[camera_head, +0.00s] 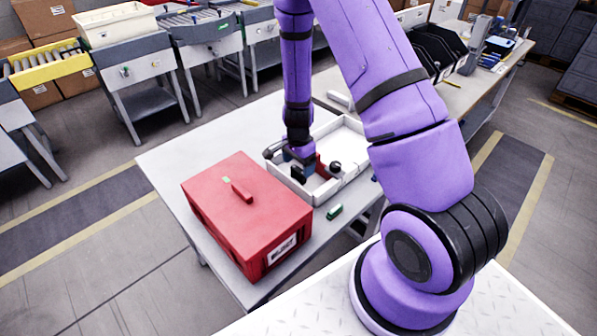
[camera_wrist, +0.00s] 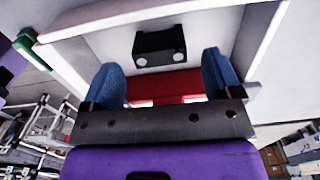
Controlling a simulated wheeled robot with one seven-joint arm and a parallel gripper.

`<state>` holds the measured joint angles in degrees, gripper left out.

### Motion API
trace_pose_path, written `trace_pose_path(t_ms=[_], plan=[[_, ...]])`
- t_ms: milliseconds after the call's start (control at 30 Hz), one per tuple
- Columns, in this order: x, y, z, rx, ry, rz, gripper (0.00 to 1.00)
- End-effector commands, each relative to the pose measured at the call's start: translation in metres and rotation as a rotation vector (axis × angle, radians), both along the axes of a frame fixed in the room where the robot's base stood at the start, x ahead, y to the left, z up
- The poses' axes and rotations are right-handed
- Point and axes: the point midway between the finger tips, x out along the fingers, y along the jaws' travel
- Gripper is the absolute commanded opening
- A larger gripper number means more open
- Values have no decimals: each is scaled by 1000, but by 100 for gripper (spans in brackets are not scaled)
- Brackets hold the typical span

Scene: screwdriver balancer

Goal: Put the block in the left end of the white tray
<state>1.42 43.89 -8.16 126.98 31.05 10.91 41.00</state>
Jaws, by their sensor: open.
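The white tray (camera_head: 349,123) lies on the table behind the red toolbox; its pale floor and walls fill the top of the wrist view (camera_wrist: 95,37). My gripper (camera_head: 307,170) is low inside the tray, towards its left part. In the wrist view its two blue fingers (camera_wrist: 161,65) stand apart. A red block (camera_wrist: 165,87) shows between them, partly hidden by the gripper body; it also shows beside the gripper in the head view (camera_head: 321,168). I cannot tell whether a finger touches it. A black piece with two pale round spots (camera_wrist: 160,44) lies in the tray just beyond the fingers.
The red toolbox (camera_head: 240,195) stands close to the tray's left side. A small green object (camera_head: 334,211) lies on the table in front of the tray. The table (camera_head: 180,160) is bare at its far left. My arm hides the tray's right end.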

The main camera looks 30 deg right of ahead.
Motion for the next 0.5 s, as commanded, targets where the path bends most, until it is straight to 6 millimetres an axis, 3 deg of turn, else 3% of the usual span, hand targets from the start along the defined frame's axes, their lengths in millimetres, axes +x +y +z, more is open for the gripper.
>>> trace_pose_path(t_ms=[200, 500], plan=[[1, 1, 40, 0, -3, 1, 84], [0, 0, 71, 0, -1, 0, 84]])
